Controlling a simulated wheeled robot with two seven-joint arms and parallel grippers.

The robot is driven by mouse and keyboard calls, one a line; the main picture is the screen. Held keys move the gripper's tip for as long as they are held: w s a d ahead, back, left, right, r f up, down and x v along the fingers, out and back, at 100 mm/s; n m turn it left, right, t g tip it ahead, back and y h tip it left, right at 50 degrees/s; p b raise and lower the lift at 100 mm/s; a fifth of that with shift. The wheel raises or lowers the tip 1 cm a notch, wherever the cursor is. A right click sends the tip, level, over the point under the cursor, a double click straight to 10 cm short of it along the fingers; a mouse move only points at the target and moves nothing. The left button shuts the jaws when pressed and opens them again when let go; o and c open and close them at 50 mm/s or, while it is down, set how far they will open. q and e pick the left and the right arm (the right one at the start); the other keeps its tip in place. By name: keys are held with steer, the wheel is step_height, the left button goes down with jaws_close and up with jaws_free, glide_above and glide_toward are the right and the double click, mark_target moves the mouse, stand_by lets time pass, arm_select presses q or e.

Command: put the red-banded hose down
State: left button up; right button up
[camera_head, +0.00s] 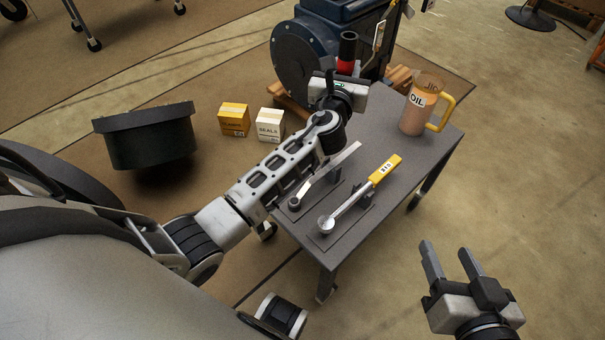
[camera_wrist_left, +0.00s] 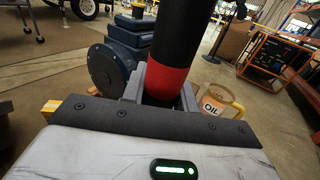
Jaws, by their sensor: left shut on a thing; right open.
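The red-banded hose (camera_head: 347,50) is black with a red band and stands roughly upright in my left gripper (camera_head: 343,76), near the far end of the grey table (camera_head: 400,170). In the left wrist view the hose (camera_wrist_left: 172,75) rises between the jaws of my left gripper (camera_wrist_left: 165,92), which are shut on it. The hose's lower end is hidden, so I cannot tell whether it touches the table. My right gripper (camera_head: 462,268) is open and empty, apart from the table at the lower right.
A dark blue machine (camera_head: 310,50) is behind. Small boxes (camera_head: 234,119) and a dark round tub (camera_head: 145,140) are left.

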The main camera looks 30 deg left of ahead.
arm_select(q)
steer(key=w+f+b, duration=0.3)
steer(key=w+b, duration=0.2)
steer(key=w, duration=0.2)
steer(key=s+a+f+b, duration=0.6)
steer(key=s+a+f, duration=0.2)
steer(key=f, duration=0.5)
steer(key=shift+s+n+y+b, duration=0.3)
steer(key=shift+s+y, duration=0.1)
steer(key=shift+s, duration=0.7)
arm_select(e)
steer(key=shift+w+a+r+t+y, duration=0.3)
steer(key=shift+w+a+t+y, duration=0.25)
steer(key=shift+t+y, duration=0.4)
steer(key=shift+w+a+r+t+y, duration=0.35)
steer(key=shift+a+t+y, duration=0.3)
steer(key=shift+t+y, duration=0.25)
steer(key=shift+w, duration=0.1)
arm_select(q)
steer(key=o, duration=1)
steer(key=shift+f, duration=0.1)
arm_select(e)
steer(key=shift+r, duration=0.1)
